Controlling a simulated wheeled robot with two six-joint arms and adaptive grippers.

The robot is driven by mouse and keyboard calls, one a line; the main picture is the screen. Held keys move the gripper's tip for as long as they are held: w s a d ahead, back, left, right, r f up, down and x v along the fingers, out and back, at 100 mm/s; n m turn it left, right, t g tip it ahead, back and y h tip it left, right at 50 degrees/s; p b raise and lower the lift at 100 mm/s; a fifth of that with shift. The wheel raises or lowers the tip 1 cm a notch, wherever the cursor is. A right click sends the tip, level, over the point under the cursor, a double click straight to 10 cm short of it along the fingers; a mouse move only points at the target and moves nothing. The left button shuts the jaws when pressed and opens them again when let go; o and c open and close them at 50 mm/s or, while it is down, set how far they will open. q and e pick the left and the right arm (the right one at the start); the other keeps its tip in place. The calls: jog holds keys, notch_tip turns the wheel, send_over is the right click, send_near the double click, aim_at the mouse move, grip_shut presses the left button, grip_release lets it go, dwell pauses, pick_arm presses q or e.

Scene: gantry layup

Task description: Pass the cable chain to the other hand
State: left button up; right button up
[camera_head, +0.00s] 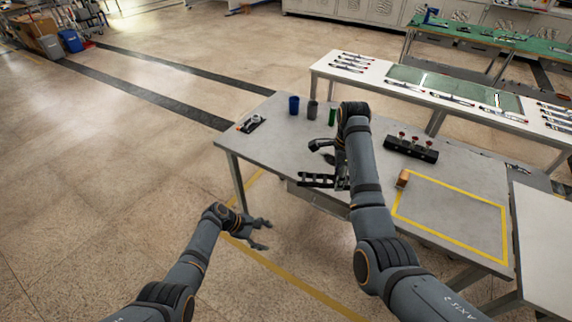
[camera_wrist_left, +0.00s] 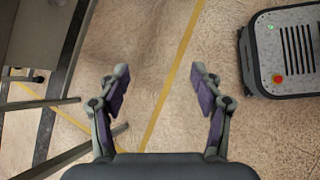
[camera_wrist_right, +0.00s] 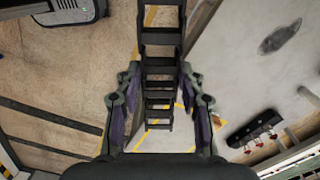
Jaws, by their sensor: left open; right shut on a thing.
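The cable chain (camera_head: 318,181) is a black, ladder-like strip of links. My right gripper (camera_head: 330,166) is shut on it above the front edge of the grey table. In the right wrist view the chain (camera_wrist_right: 161,38) runs lengthwise between the fingers and sticks out beyond them. My left gripper (camera_head: 264,234) is open and empty, lower and to the left of the chain, over the floor in front of the table. The left wrist view shows its two fingers (camera_wrist_left: 160,76) wide apart with only floor between them. The chain is not in that view.
The grey table (camera_head: 268,150) carries a blue cup (camera_head: 293,105), a grey cup (camera_head: 312,113), a green cylinder (camera_head: 332,116), a black block with red knobs (camera_head: 411,149) and a brown block (camera_head: 403,178) at a yellow-taped rectangle. The floor around my left gripper is clear.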

pick_arm(q)
jog(key=w+d+r+n+h, duration=0.1)
jog(key=w+d+r+h, duration=0.15)
jog(key=r, duration=0.55)
jog(key=w+d+r+h, duration=0.1)
jog(key=w+d+r, duration=0.25)
jog(key=r, duration=0.55)
jog(key=g+h, duration=0.2)
jog(key=g, duration=0.1)
send_near(322, 178)
jog(key=x, duration=1)
jog(key=shift+d, duration=0.1)
jog(key=c, duration=1.2)
jog(key=shift+c, duration=0.7)
pick_arm(e)
jog(key=o, duration=1.3)
